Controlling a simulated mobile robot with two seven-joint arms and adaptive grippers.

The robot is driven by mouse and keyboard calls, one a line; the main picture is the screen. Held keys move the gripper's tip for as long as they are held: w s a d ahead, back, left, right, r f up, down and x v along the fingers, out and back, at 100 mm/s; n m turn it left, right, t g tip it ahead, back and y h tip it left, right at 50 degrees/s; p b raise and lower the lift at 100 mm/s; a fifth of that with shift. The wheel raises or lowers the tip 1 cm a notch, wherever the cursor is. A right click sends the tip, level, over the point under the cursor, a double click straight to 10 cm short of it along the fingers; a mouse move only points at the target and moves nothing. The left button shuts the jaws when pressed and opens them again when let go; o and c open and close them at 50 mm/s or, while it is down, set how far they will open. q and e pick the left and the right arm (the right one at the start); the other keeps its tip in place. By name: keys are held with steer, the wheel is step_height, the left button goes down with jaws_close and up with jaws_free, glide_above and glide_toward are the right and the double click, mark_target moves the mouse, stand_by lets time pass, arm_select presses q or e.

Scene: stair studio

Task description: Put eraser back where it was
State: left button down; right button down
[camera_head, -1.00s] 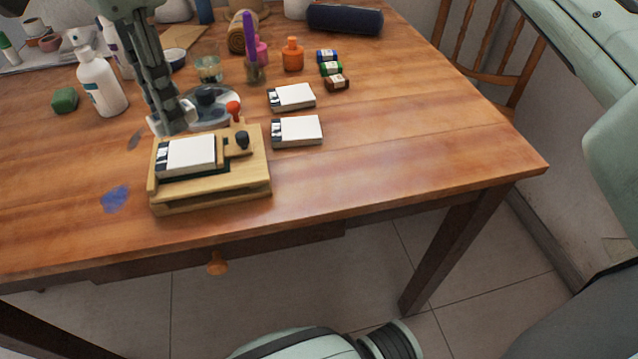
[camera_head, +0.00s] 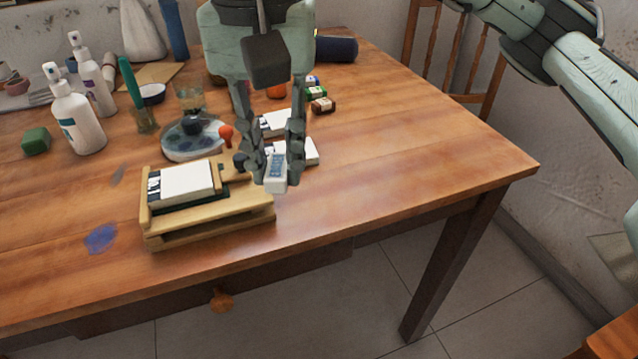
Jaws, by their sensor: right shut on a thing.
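My right gripper (camera_head: 276,170) comes down from the top middle and is shut on a small white block with a grey-blue label, which looks like the eraser (camera_head: 276,182). The gripper holds it just right of a wooden stand (camera_head: 205,228), near the stand's black knob (camera_head: 240,160). I cannot tell whether the block touches the table. A white pad with a dark striped end (camera_head: 186,180) lies on the stand. Two similar white pads, a front one (camera_head: 312,153) and a back one (camera_head: 275,122), lie behind the gripper, partly hidden. My left gripper is not in view.
A round palette (camera_head: 180,148) and a red-topped tool (camera_head: 226,136) stand behind the stand. Small jars (camera_head: 322,106) are behind. The table's right side (camera_head: 420,160) is clear.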

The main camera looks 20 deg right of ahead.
glide_above(318, 201)
step_height(318, 201, down, 4)
step_height(318, 201, down, 4)
steer(key=shift+r, duration=0.1)
steer(key=shift+f, duration=0.25)
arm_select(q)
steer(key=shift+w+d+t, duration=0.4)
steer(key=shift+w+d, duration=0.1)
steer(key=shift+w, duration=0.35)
arm_select(e)
steer(key=c, duration=1.4)
jaws_free()
